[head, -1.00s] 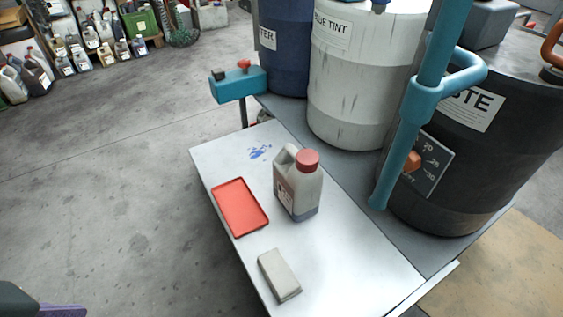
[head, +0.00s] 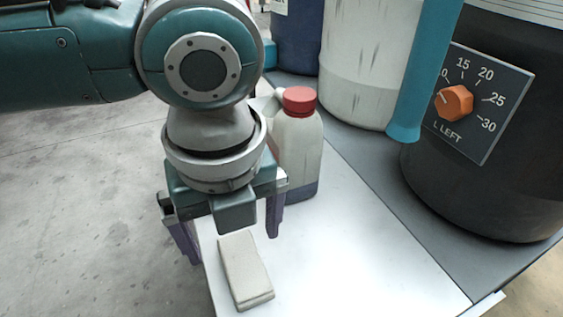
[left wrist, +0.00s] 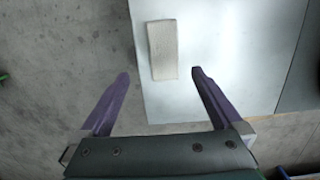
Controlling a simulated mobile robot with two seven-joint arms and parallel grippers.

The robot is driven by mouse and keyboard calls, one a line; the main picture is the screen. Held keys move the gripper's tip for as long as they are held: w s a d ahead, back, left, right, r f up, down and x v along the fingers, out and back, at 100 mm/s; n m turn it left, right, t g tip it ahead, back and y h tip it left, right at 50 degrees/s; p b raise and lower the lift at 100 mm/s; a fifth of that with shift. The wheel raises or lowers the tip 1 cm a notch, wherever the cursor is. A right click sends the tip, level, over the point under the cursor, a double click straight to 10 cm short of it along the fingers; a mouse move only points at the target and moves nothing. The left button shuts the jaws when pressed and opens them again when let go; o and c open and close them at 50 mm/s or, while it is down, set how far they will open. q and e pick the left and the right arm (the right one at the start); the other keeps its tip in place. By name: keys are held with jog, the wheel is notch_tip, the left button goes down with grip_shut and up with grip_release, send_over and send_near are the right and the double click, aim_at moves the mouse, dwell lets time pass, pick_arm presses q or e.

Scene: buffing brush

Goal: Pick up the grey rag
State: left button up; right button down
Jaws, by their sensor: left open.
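The grey rag (head: 245,272) is a folded, pale grey block lying flat on the white table top near its left edge. It also shows in the left wrist view (left wrist: 163,50), beyond the fingertips and roughly between their lines. My left gripper (head: 230,235) is open and empty above the table, on the far side of the rag in the head view. In the left wrist view its two purple fingers (left wrist: 160,75) are wide apart and the rag is clear of both. My right gripper is not in view.
A grey jug with a red cap (head: 298,145) stands on the table (head: 340,240), close behind and right of my left gripper. A black drum with an orange dial (head: 455,104) and a white drum (head: 362,70) stand at the back. The table's right part is clear.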

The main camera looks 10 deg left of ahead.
aim_at(243, 262)
pick_arm(q)
jog(key=f+b, duration=0.1)
jog(key=f, duration=0.2)
jog(key=w+f+b, duration=0.1)
jog(key=f+b, duration=0.3)
jog(key=f, duration=0.1)
jog(key=shift+w+a+f, duration=0.15)
jog(key=shift+w+f, duration=0.15)
jog(key=shift+c, duration=0.4)
jog(key=c, duration=1.3)
notch_tip(243, 262, up, 20)
jog(key=p, duration=0.9)
jog(key=shift+p, duration=0.3)
